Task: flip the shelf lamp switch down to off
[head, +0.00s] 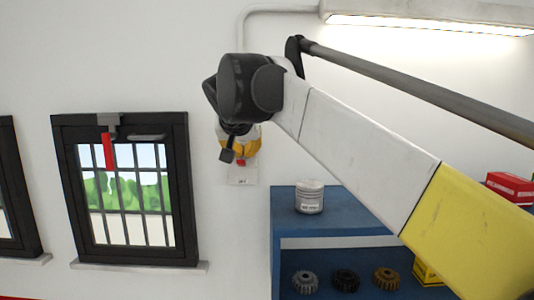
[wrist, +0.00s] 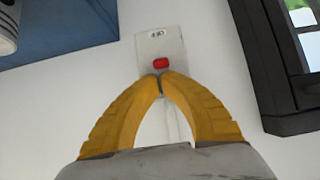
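The shelf lamp switch is a pale plate (head: 242,176) on the wall, left of the blue shelf, with a red toggle (head: 241,162). In the wrist view the red toggle (wrist: 161,64) shows just beyond my fingertips, with a small label above it on the plate (wrist: 150,47). My gripper (wrist: 160,83) has its yellow fingers brought together at the tips, with nothing seen between them. The tips overlap the plate in view; contact with the toggle cannot be told. In the head view my gripper (head: 240,158) covers the upper plate. The lamp (head: 430,20) is lit.
The blue shelf (head: 335,208) stands right of the switch, with a tin (head: 309,197) on top and several gears inside. A dark barred window (head: 183,190) is to the left. A conduit (head: 270,8) runs to the lamp. The wall around the plate is clear.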

